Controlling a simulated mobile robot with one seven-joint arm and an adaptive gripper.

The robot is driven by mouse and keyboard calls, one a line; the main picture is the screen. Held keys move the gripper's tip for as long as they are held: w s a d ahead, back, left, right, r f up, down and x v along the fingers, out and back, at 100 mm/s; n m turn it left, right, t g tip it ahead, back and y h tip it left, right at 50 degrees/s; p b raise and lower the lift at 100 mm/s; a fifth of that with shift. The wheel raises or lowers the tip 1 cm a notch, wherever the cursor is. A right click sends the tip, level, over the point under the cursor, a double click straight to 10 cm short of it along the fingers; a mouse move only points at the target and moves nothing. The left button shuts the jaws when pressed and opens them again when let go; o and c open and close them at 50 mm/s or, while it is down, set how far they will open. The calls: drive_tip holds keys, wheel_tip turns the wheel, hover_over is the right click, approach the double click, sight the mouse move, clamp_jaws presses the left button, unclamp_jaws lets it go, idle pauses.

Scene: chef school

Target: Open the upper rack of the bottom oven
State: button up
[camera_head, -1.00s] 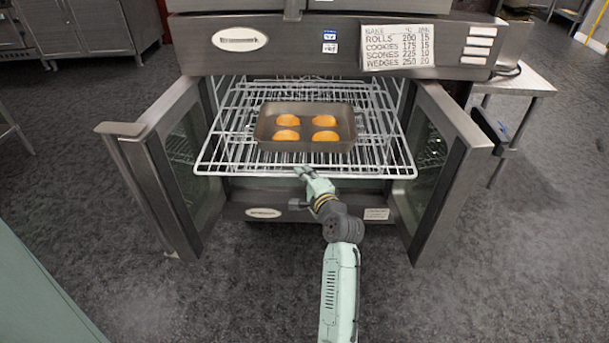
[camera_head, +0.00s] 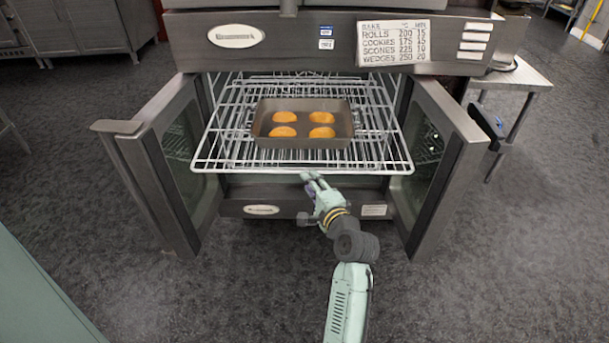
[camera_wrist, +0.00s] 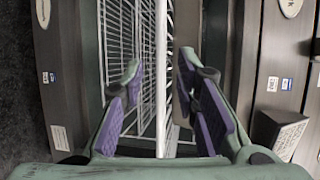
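The bottom oven's two doors, left (camera_head: 165,165) and right (camera_head: 440,165), stand wide open. The upper rack (camera_head: 235,168), of white wire, extends far out between them, with a metal tray (camera_head: 262,133) of several orange-brown pieces on it. My gripper (camera_head: 311,178) is just in front of and below the middle of the rack's front bar. In the wrist view my gripper (camera_wrist: 160,68) is open, its purple-padded fingers apart. The rack's front bar (camera_wrist: 161,95) shows in line with the gap between them, touching neither finger visibly.
More wire rack shows below and behind the upper rack. The oven's upper panel (camera_head: 290,45) carries a baking chart (camera_head: 393,43). A steel table (camera_head: 515,78) stands at the right. The floor (camera_head: 470,270) in front is clear.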

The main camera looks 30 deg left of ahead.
drive_tip(key=v, duration=0.5)
idle(0.4)
